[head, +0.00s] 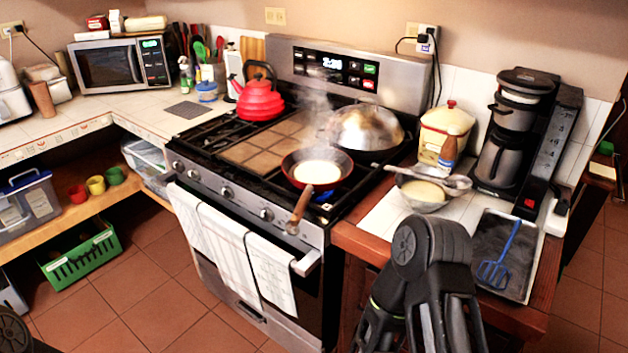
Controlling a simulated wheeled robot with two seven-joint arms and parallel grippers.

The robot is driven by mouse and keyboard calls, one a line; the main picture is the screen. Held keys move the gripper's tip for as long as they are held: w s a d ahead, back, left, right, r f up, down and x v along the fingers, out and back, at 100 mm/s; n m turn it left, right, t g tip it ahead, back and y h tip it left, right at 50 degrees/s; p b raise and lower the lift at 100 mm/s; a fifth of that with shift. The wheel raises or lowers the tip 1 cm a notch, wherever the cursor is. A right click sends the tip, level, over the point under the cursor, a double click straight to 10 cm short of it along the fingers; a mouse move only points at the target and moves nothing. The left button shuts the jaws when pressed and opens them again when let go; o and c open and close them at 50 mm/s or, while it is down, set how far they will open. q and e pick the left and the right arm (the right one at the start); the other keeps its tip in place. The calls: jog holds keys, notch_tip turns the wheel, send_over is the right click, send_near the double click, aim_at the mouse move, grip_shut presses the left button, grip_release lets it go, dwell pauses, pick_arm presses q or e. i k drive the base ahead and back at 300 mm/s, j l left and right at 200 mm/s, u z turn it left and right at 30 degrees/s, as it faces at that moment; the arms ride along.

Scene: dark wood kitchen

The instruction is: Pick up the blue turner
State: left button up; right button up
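The blue turner (497,262) lies on a dark grey tray (526,236) at the right end of the counter. Its slotted head points toward the front and its handle toward the back. A bent black part of my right arm (432,250) rises at the bottom of the head view, left of the tray and apart from the turner. No fingertips of my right gripper can be made out. Only a dark piece of what seems to be my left arm shows in the lower left corner; the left gripper is not visible.
Behind the tray stands a coffee maker (511,134). A bowl (421,193) with a spoon across it and a yellow-cream canister (444,133) are to the left. A steaming frying pan (317,171) sits on the stove, its handle sticking out over the front edge.

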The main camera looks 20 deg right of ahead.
aim_at(517, 225)
jog(key=z, duration=1.85)
